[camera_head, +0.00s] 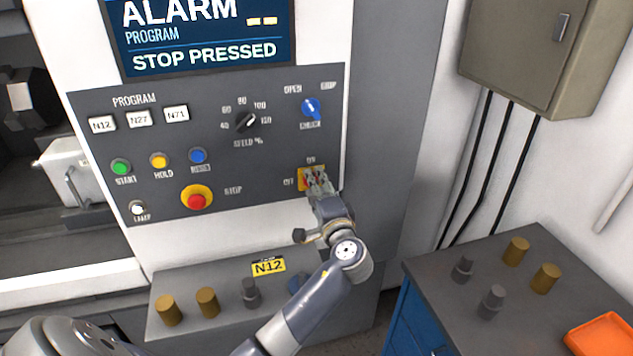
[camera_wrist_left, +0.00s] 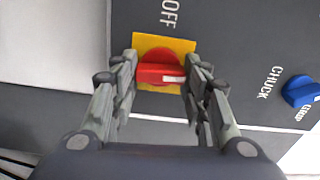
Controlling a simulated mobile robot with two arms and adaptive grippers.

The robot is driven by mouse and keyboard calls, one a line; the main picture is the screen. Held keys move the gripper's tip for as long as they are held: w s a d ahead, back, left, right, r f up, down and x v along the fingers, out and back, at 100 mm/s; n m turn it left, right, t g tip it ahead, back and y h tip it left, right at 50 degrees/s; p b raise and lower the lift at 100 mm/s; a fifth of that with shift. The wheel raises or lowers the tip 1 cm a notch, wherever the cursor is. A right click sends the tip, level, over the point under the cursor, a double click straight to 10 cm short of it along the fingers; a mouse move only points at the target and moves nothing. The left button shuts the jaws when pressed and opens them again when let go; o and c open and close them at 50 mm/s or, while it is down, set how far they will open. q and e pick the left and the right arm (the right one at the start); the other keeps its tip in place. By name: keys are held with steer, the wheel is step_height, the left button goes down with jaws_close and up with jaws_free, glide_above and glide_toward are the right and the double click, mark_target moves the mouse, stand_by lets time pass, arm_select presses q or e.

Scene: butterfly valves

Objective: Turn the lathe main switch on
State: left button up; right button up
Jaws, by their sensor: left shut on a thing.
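The main switch is a red rotary handle (camera_wrist_left: 150,72) on a round red base over a yellow plate (camera_wrist_left: 184,47), at the lower right of the lathe's control panel. My left gripper (camera_head: 313,182) covers most of it in the head view. In the left wrist view the fingers (camera_wrist_left: 160,78) are shut on the two ends of the handle. The handle's white mark points right there, which is up on the panel, toward the ON label (camera_head: 311,160) and away from the OFF label (camera_head: 289,182). My right gripper is out of view.
The screen (camera_head: 200,35) reads ALARM and STOP PRESSED. A red stop button (camera_head: 197,201) sits left of the switch and a blue chuck knob (camera_head: 311,108) above it. A ledge (camera_head: 225,320) and a blue cabinet (camera_head: 540,320) hold small cylinders; an orange tray (camera_head: 605,340) stands right.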

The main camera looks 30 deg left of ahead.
arm_select(q)
steer(key=shift+m, duration=0.6)
steer(key=o, duration=1)
steer(key=shift+o, duration=0.2)
steer(key=v, duration=1.2)
steer(key=shift+f, duration=0.1)
